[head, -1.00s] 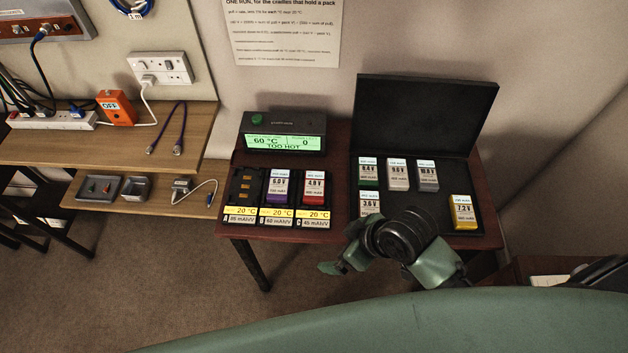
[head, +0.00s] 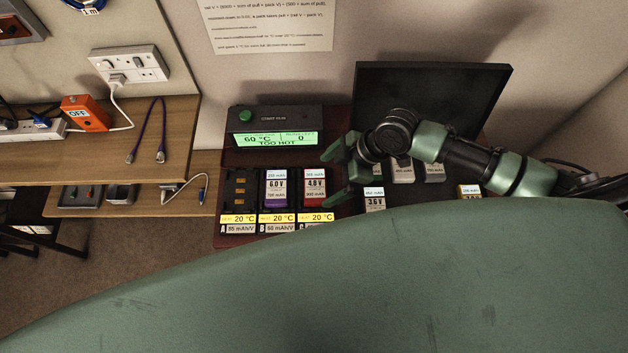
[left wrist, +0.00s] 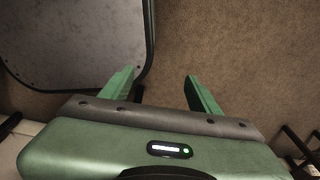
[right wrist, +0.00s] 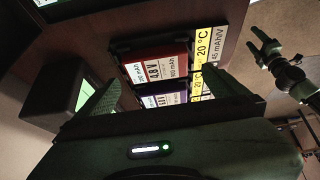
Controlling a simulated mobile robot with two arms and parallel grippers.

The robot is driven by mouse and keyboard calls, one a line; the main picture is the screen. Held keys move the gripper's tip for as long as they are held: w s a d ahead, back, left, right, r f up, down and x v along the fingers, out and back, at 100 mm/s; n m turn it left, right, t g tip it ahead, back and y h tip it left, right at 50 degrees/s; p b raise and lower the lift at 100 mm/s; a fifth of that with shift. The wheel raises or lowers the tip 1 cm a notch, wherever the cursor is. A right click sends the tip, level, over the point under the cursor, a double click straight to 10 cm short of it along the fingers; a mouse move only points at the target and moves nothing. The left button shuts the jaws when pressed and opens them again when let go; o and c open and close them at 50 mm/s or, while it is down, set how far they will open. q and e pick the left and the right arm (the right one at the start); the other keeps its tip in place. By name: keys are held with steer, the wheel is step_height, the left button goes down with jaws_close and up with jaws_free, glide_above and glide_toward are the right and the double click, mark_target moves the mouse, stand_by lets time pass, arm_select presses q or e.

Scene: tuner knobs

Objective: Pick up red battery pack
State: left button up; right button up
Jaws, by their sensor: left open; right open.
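The red battery pack (head: 314,187) sits in the rightmost of three cradles on the dark red table, with a white label on its upper part. My right gripper (head: 336,175) is open just to the right of it, above the table, with nothing between its fingers. In the right wrist view the red pack (right wrist: 160,68) lies ahead of the open fingers (right wrist: 162,92), with a purple pack beside it. My left gripper (left wrist: 160,77) is open and empty over the carpet, away from the packs.
The purple pack (head: 276,187) fills the middle cradle; the left cradle (head: 240,187) is empty. The tester (head: 275,129) behind reads 60 °C, TOO HOT. An open black case (head: 430,90) with several packs stands to the right, partly hidden by my arm.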

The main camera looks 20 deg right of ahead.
mark_target(316, 185)
steer(key=shift+w+a+f, duration=0.1)
steer(key=shift+a+f, duration=0.3)
steer(key=x, duration=0.1)
steer(key=p+x, duration=0.1)
steer(key=x, duration=0.1)
steer(key=shift+w+d, duration=0.1)
steer(key=shift+w, duration=0.15)
steer(key=shift+w+a+f, duration=0.1)
steer(key=shift+a+f, duration=0.2)
steer(key=shift+f, duration=0.35)
steer(key=c, duration=1.2)
arm_select(q)
steer(key=shift+s+r, duration=0.2)
steer(key=shift+r, duration=0.5)
arm_select(e)
steer(key=shift+r, duration=0.1)
steer(key=shift+c, duration=0.2)
